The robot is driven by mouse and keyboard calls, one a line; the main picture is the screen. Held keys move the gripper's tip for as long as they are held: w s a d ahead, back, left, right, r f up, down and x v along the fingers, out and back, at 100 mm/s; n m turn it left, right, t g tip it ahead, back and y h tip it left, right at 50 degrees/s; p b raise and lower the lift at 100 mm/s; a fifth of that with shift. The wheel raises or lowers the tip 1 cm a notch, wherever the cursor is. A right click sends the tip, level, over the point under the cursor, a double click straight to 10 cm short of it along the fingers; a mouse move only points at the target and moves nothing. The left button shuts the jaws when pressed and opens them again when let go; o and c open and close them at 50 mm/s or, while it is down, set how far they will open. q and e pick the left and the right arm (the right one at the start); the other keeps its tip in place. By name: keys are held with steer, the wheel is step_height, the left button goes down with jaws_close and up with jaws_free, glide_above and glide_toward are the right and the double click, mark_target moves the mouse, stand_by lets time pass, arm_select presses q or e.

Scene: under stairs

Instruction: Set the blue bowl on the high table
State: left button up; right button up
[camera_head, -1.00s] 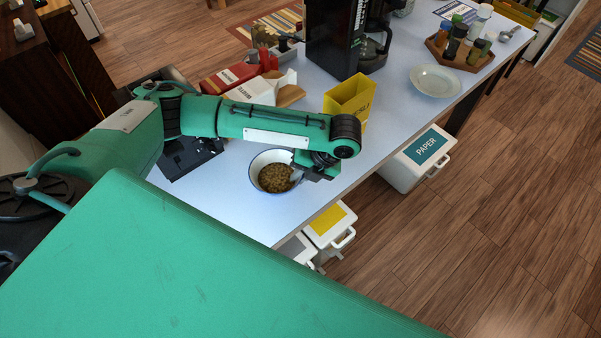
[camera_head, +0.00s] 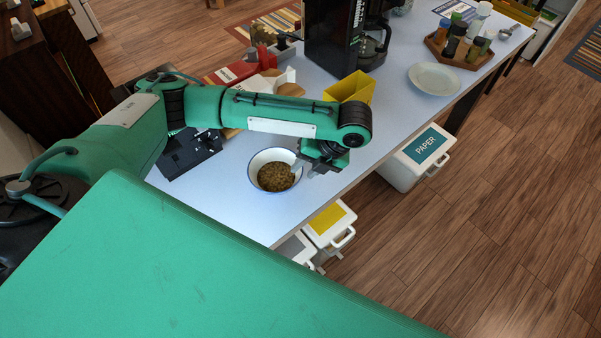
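A round bowl (camera_head: 259,163) with a white inside and a thin dark blue rim stands upright on the long pale table (camera_head: 225,205), near its front edge. It is partly filled with brown grainy food. My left arm reaches in from the left over the table. My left gripper (camera_head: 305,167) points down at the bowl's right rim. Its fingertips are small and partly hidden by the wrist, so I cannot tell whether they are apart or closed on the rim. My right gripper is not in view.
A yellow box (camera_head: 350,88), a black coffee machine (camera_head: 335,35), a white plate (camera_head: 435,79) and a tray of jars (camera_head: 459,52) stand farther back. A black device (camera_head: 190,155) lies left of the bowl. White bins (camera_head: 417,160) stand below the table.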

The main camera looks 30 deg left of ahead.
arm_select(q)
steer(key=v, duration=0.8)
steer(key=shift+d+r, duration=0.2)
steer(key=shift+r, duration=0.1)
